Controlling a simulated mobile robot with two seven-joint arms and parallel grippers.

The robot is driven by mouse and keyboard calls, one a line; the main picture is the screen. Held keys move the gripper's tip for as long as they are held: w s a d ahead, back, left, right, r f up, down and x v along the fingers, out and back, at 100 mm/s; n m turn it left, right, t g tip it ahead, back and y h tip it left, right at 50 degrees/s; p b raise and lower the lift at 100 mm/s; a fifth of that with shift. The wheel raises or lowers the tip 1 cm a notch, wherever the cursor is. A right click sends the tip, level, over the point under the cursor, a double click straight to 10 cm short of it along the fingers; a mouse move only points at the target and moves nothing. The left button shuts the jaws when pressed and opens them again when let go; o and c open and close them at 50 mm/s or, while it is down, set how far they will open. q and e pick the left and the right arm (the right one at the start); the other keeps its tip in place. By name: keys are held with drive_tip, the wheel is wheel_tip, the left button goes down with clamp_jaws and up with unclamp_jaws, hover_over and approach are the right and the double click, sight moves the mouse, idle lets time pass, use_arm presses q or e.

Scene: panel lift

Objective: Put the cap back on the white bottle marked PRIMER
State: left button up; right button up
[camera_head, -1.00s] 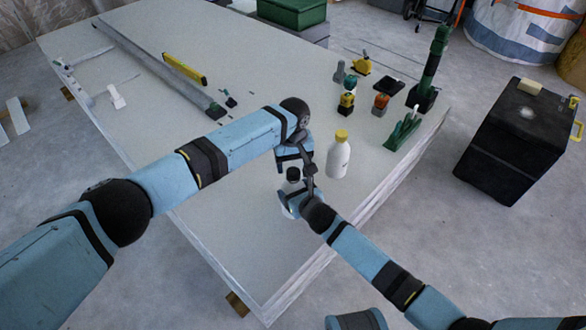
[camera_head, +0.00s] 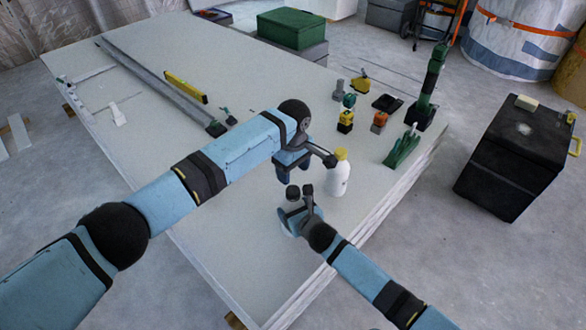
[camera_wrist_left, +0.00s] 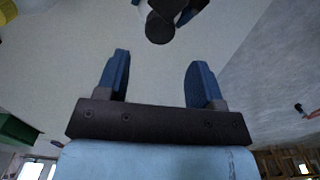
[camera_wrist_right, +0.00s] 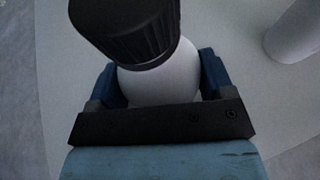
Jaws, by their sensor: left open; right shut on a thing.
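A white bottle (camera_head: 295,206) stands low over the panel, with my right gripper (camera_head: 290,218) shut around it. A black ribbed cap (camera_head: 293,191) is on its top; it also shows large in the right wrist view (camera_wrist_right: 125,25). I cannot tell whether it is fully screwed down. My left gripper (camera_head: 291,173) is open and empty, beyond the cap and apart from it. The left wrist view shows the cap (camera_wrist_left: 160,27) ahead of the open fingers. A second white bottle (camera_head: 338,180) with a yellow cap (camera_head: 341,154) stands to the right. No marking is readable on either bottle.
The big pale panel (camera_head: 230,230) is clear at its near end. A yellow level (camera_head: 186,86) lies far left. A black box (camera_head: 515,155) stands on the floor.

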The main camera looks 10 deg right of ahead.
sight(293, 190)
idle(0.3)
use_arm(q)
drive_tip(key=shift+f, duration=3.95)
drive_tip(key=c, duration=0.9)
drive_tip(key=m, duration=0.6)
drive_tip(key=shift+m, duration=0.3)
